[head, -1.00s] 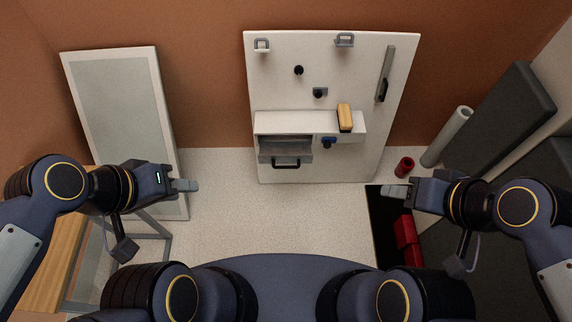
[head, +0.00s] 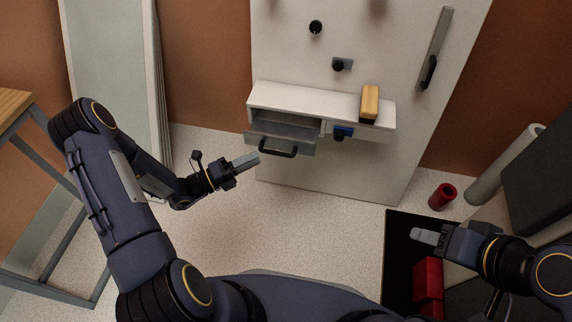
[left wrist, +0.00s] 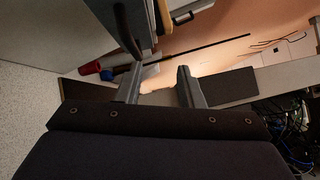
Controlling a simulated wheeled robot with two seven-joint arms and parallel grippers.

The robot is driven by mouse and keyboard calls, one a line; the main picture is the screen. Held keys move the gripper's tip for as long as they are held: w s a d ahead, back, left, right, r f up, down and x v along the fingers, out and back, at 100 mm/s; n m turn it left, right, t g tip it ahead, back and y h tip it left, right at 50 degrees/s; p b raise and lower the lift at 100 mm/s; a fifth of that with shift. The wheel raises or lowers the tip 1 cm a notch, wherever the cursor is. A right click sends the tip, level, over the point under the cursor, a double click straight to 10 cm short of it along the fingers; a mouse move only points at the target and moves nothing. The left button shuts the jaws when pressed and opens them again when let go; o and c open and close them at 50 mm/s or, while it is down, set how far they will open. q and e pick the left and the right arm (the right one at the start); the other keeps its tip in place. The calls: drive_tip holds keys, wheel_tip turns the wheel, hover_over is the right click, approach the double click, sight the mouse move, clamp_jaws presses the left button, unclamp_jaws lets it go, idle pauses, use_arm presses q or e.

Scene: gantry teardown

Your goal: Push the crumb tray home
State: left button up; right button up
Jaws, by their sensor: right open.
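The crumb tray (head: 304,150) is a grey drawer in the left bay of the white shelf unit (head: 300,98) on the panel. It stands pulled out, with its inside showing, and has a black bar handle (head: 279,149) on its front. My left gripper (head: 254,160) is just left of the handle in the head view. In the left wrist view its two fingers (left wrist: 161,85) are apart with nothing between them, and a dark curved bar, seemingly the handle (left wrist: 128,30), is beyond the left finger. Contact cannot be told. My right gripper (head: 420,236) is open and away at the lower right.
A yellow block (head: 370,102) sits on the shelf above a blue knob-like part (head: 343,131). A red cylinder (head: 442,196) stands on the floor at right, near a black mat (head: 398,262) with red blocks (head: 428,279). The floor before the panel is clear.

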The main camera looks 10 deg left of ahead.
sight(274, 153)
use_arm(q)
drive_tip(key=w+d+f+n+b, duration=0.1)
drive_tip(key=w, duration=0.1)
drive_tip(key=w+d+t, duration=0.1)
drive_tip(key=w+d, duration=0.1)
drive_tip(key=w+d+f+n+y+b, duration=0.1)
drive_tip(key=w+d, duration=0.1)
drive_tip(key=shift+d+f+n+t+b, duration=0.25)
drive_tip(key=shift+f+n+t+b, duration=0.05)
drive_tip(key=shift+t, duration=0.1)
use_arm(e)
drive_tip(key=f, duration=0.3)
drive_tip(key=shift+w+d+f, duration=0.15)
drive_tip(key=shift+d+f, duration=0.05)
drive_tip(key=shift+d, duration=0.15)
use_arm(q)
drive_tip(key=shift+c, duration=0.2)
clamp_jaws()
